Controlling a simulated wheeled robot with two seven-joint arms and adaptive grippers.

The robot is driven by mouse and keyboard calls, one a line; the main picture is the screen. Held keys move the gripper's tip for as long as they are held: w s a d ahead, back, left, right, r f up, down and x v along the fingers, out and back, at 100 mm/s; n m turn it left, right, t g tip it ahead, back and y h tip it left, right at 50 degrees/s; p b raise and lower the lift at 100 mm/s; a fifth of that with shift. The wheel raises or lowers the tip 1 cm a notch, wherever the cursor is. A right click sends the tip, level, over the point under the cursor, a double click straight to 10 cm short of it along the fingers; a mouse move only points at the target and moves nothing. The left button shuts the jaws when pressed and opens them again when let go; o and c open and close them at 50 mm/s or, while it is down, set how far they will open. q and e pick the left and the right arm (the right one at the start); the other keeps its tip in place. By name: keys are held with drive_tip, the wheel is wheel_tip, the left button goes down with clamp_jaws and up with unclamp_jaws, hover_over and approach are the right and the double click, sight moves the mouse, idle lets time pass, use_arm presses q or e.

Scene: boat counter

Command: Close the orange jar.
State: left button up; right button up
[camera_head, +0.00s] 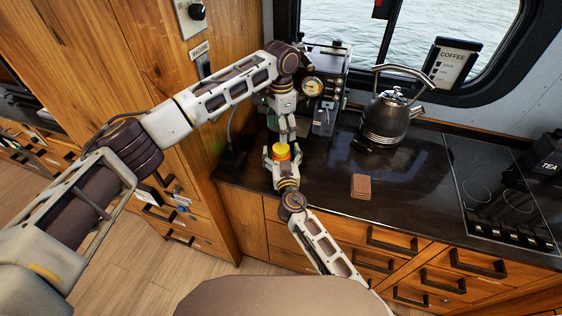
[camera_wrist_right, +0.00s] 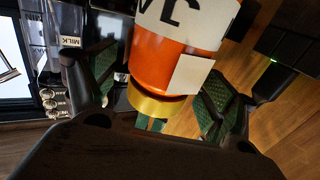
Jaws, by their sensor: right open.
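The orange jar (camera_head: 281,154) is near the counter's front edge in the head view, with a yellow part at its top. In the right wrist view the orange jar (camera_wrist_right: 172,50) shows a white label and a gold band at its lower end. My right gripper (camera_head: 282,156) is open, with its green-padded fingers on either side of the jar; the right wrist view shows the fingers too (camera_wrist_right: 160,100). My left gripper (camera_head: 287,132) points down just above the jar. Its fingers look close together, but whether they hold anything cannot be told. No separate lid is clearly visible.
A coffee machine (camera_head: 322,85) stands behind the jar. A kettle (camera_head: 385,120) is to its right, and a stack of brown coasters (camera_head: 361,186) lies on the dark counter (camera_head: 420,180). A cooktop (camera_head: 495,185) is farther right. The counter around the coasters is clear.

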sight(281, 147)
drive_tip(key=shift+w, duration=0.15)
drive_tip(key=shift+c, duration=0.4)
clamp_jaws()
use_arm(q)
drive_tip(key=shift+m, duration=2.2)
drive_tip(key=shift+f, duration=4)
